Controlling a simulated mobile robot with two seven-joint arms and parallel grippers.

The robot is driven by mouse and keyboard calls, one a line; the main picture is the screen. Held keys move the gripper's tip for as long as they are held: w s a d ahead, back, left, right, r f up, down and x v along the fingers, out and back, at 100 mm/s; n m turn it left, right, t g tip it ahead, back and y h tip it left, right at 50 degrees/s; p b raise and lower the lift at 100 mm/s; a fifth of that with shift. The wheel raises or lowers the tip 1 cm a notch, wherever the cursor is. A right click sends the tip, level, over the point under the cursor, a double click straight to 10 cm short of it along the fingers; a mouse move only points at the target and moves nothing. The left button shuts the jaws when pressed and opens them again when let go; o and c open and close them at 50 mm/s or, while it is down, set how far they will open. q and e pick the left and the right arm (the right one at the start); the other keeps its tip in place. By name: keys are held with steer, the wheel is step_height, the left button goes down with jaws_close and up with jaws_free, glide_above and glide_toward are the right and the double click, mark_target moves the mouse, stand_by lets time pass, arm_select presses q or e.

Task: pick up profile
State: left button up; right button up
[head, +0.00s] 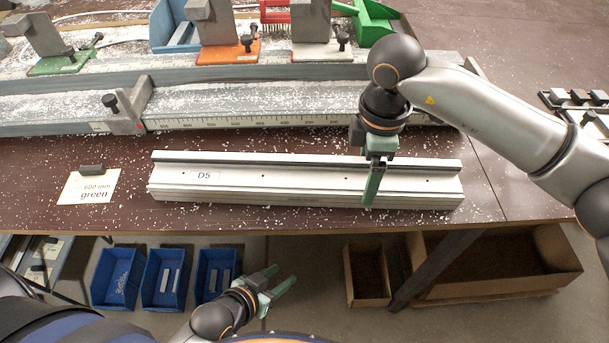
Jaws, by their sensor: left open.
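A long silver profile (290,182) with a "D5" label lies lengthwise along the front of the brown bench. It has a raised back edge and a few small holes. My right gripper (371,190) points down over the right half of the profile, with a green finger in front of its top and front faces. The other finger is not clearly seen, so I cannot tell whether the jaws close on the profile. My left gripper (283,276) is open and empty, low in front of the bench and away from the profile.
A grey rail with a scale (240,121) and a clamp stop (128,105) runs behind the profile. A "600 mm green" card (75,190) lies at left. Blue bins (165,278) and cardboard boxes (368,275) stand below the bench. Pale chips litter the bench.

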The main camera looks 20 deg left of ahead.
jaws_close()
steer(key=shift+r, duration=0.15)
stand_by(0.4)
